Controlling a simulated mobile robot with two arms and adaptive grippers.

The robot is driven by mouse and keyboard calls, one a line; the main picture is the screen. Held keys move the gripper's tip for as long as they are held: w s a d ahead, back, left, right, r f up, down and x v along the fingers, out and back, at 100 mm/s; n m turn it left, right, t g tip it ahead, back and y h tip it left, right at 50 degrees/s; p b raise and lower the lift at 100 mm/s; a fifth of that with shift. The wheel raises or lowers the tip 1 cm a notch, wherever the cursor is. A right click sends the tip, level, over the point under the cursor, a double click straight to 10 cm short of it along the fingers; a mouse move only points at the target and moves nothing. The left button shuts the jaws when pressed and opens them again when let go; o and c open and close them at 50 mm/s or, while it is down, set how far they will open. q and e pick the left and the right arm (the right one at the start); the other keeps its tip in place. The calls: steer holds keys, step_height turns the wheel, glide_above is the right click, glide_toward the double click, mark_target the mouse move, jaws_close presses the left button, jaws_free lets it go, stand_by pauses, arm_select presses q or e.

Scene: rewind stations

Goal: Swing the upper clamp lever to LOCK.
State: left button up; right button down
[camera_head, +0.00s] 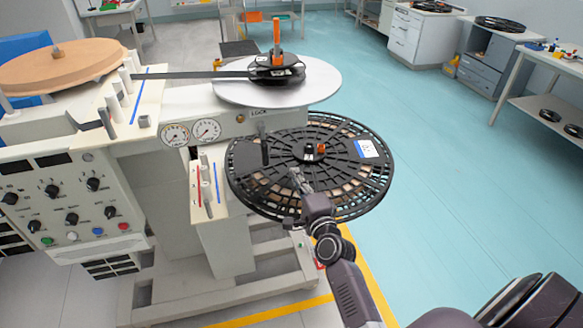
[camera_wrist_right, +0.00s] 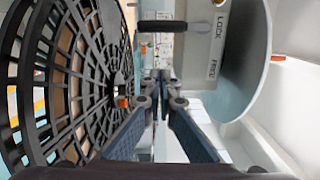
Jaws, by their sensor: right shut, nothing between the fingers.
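The upper clamp lever's black handle (camera_head: 264,148) hangs below the LOCK label (camera_head: 258,112), under the upper platter in the head view. In the right wrist view, the black handle (camera_wrist_right: 162,27) lies level with the LOCK lettering (camera_wrist_right: 220,25); the FREE lettering (camera_wrist_right: 212,70) is farther down the same pale panel. The lever's pivot is not clear. My right gripper (camera_head: 297,178) is shut and empty, over the lower reel and apart from the handle. In the wrist view its fingertips (camera_wrist_right: 162,80) meet below the handle. My left gripper is not in view.
A large black spoked reel (camera_head: 345,185) fills the space beside and under my right gripper. Above it is the pale upper platter (camera_head: 318,85) with a small black hub and orange-topped post (camera_head: 276,38). The machine's control panel (camera_head: 70,200) is at left. The blue-green floor at right is clear.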

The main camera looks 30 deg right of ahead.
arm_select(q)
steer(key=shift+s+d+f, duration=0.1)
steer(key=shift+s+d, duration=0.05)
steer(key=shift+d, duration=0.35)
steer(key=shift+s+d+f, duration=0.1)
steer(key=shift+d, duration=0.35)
arm_select(e)
steer(key=shift+s+a, duration=0.2)
steer(key=shift+s, duration=0.95)
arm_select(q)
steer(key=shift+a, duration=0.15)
arm_select(e)
steer(key=shift+f, duration=0.1)
